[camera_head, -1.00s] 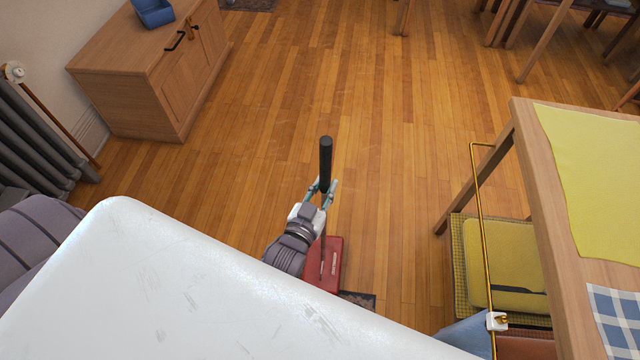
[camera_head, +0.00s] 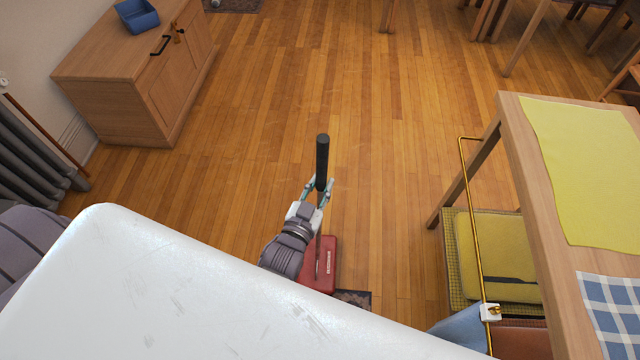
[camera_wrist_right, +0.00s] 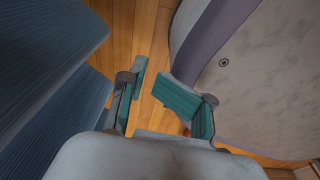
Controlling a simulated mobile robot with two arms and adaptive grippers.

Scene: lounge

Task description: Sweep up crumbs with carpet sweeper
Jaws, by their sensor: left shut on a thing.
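The carpet sweeper shows in the head view as a red, flat head (camera_head: 326,262) on the floor and a thin upright handle with a black grip (camera_head: 322,155). My left gripper (camera_head: 318,190) is shut on the handle just below the black grip. I cannot make out any crumbs. My right gripper (camera_wrist_right: 152,82) shows in the right wrist view, with its teal fingers apart and nothing between them.
A dark patterned mat (camera_head: 354,298) shows beside the sweeper head. A table (camera_head: 530,190) with a yellow-cushioned chair (camera_head: 490,255) is at the right. A wooden cabinet (camera_head: 125,105) with a blue bin (camera_head: 137,14) stands at the upper left, near a radiator (camera_head: 35,155). The middle floor is clear.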

